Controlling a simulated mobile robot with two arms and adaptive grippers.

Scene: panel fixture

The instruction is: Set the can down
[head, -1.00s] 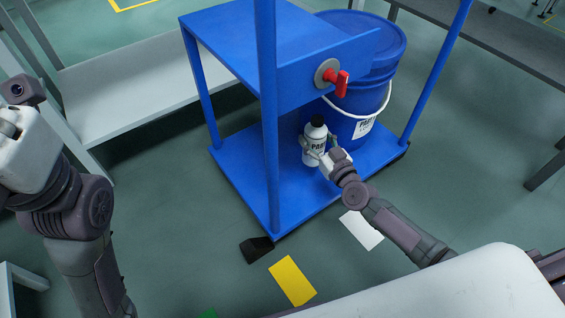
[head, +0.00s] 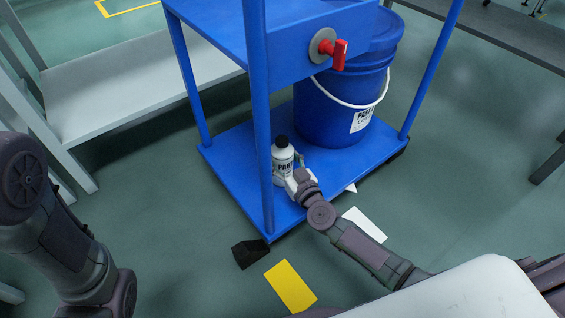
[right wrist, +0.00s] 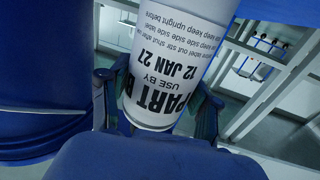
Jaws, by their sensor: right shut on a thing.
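The can (head: 283,158) is a white bottle-shaped container with a black cap and a PART B label. It stands about upright at the lower shelf (head: 235,165) of the blue cart, just right of the front post. My right gripper (head: 293,168) is shut on it from the right. In the right wrist view, the can (right wrist: 165,75) sits between the two fingers (right wrist: 155,108), its label upside down. Its base is hard to make out behind the gripper, so I cannot tell whether it touches the shelf. My left gripper is out of view; only my left arm shows.
A blue bucket (head: 325,115) stands behind the can on the lower shelf. The upper shelf with a red-handled valve (head: 333,50) overhangs, and the blue front post (head: 258,100) is close beside the can. Bare shelf lies left of the post.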

